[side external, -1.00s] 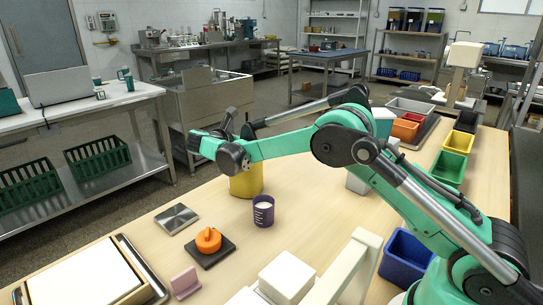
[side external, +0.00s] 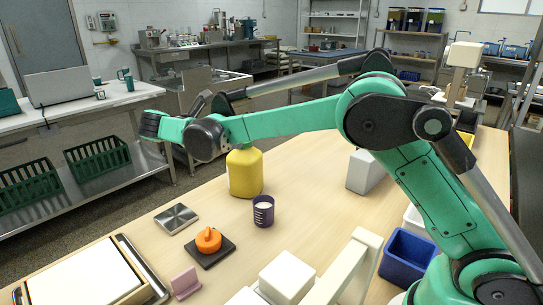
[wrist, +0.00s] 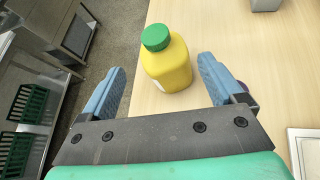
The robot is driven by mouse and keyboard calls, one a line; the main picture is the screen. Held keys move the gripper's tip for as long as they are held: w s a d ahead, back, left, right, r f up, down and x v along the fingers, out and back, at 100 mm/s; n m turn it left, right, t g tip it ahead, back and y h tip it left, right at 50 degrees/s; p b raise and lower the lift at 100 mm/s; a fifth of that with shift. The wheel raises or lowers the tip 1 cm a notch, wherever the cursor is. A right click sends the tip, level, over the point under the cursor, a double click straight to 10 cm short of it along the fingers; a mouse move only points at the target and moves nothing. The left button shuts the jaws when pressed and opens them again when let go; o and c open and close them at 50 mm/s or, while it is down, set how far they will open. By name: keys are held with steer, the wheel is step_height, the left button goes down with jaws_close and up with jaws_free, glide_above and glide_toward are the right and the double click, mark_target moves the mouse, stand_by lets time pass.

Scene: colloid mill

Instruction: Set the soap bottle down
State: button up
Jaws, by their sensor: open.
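The soap bottle (side external: 245,174) is yellow and stands upright on the wooden table, near its far left edge. In the wrist view the yellow bottle (wrist: 168,65) shows its green cap, which my arm hides in the side view. My gripper (wrist: 163,85) has its two blue fingers spread wide, with the bottle beyond and between their tips in the picture. No finger visibly touches it. In the side view my wrist is above and to the left of the bottle; the fingertips are hard to make out there.
A purple cup (side external: 263,211) stands just right of the bottle. A steel plate (side external: 177,218) and an orange object (side external: 208,240) on a dark pad lie in front. A blue bin (side external: 406,257) and a grey-white block (side external: 363,171) stand to the right. The table's middle is clear.

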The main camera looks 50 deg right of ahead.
steer(key=s+f+m+t+y, duration=0.2)
steer(key=s+m+y, duration=0.4)
steer(key=s+m, duration=0.3)
steer(key=s+a+f+m+t+y, duration=0.1)
steer(key=s+m+y, duration=0.5)
steer(key=s+m, duration=0.4)
steer(key=shift+s+a+f+t, duration=0.25)
steer(key=shift+s+f+t, duration=0.1)
steer(key=shift+t, duration=0.05)
